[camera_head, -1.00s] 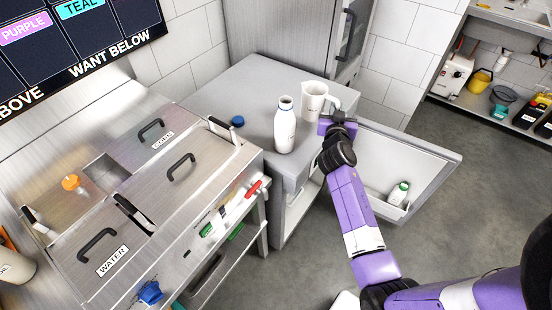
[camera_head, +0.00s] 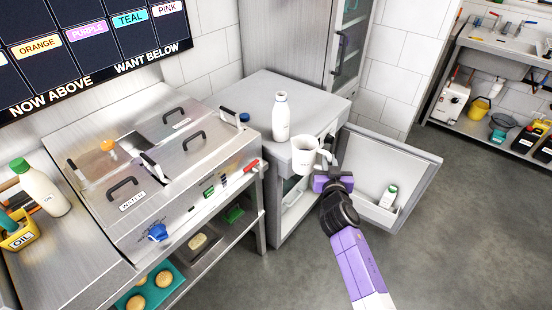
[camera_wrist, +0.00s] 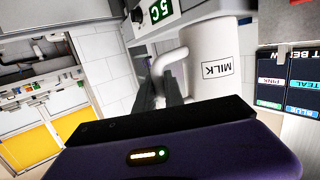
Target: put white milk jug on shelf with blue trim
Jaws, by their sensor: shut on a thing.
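The white milk jug (camera_head: 304,156) is in my gripper (camera_head: 323,172), held by its handle, in front of the grey counter's front edge. In the wrist view the jug (camera_wrist: 222,58) shows its MILK label upside down, and my gripper's dark fingers (camera_wrist: 160,90) are shut on the handle at its left. In the head view the jug hides part of the counter's front corner. I cannot make out a shelf with blue trim in these views.
An open fridge door (camera_head: 395,170) holding a green-capped bottle (camera_head: 388,196) sticks out at right. A steel prep station (camera_head: 150,160) stands left. The floor at right is clear.

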